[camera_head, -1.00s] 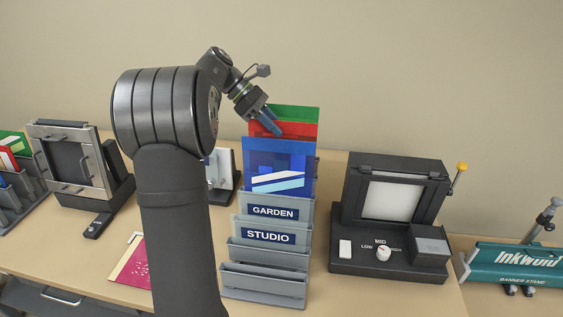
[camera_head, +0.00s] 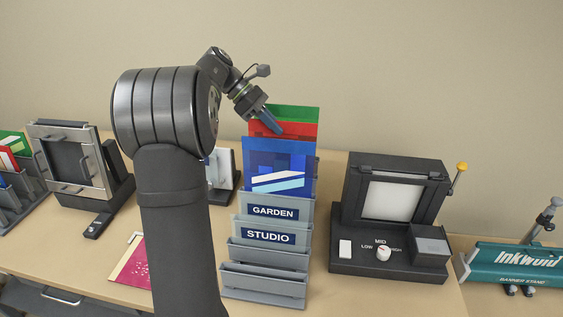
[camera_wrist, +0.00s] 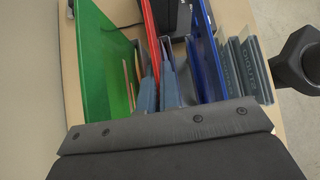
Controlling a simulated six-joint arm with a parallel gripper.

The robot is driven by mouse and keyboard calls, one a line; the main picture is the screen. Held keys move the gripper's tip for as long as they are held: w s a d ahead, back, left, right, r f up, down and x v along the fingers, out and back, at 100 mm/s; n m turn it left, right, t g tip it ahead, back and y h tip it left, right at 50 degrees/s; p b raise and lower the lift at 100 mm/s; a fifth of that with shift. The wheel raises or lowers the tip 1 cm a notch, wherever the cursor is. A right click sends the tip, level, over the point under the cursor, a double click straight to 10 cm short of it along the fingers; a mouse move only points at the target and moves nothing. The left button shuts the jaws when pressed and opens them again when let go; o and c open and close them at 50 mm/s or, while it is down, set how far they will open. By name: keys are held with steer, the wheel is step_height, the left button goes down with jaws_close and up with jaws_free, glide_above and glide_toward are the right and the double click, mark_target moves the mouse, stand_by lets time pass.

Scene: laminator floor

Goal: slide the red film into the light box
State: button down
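The red film (camera_head: 297,129) stands upright in the grey stepped rack, between a green sheet behind and a blue patterned sheet in front. My gripper (camera_head: 273,125) points down at the left part of its top edge. In the wrist view the red film (camera_wrist: 150,30) runs down between the two blue-grey fingers, which look shut on it; the contact itself is partly hidden. The light box (camera_head: 390,200) is a black unit with a pale white panel, right of the rack. It has a dial marked LOW, MID, HIGH and a yellow-knobbed lever.
The rack (camera_head: 265,280) has lower slots labelled GARDEN and STUDIO. The green sheet (camera_head: 292,112) and blue sheet (camera_head: 280,165) stand close to my fingers. A silver-framed device (camera_head: 70,160) stands at left, a teal banner stand (camera_head: 515,264) at right. A magenta sheet (camera_head: 133,262) lies in front.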

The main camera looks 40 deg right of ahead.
step_height(320, 180, up, 11)
steer(key=shift+w+d, duration=0.4)
stand_by(0.7)
steer(key=shift+s+d, duration=0.1)
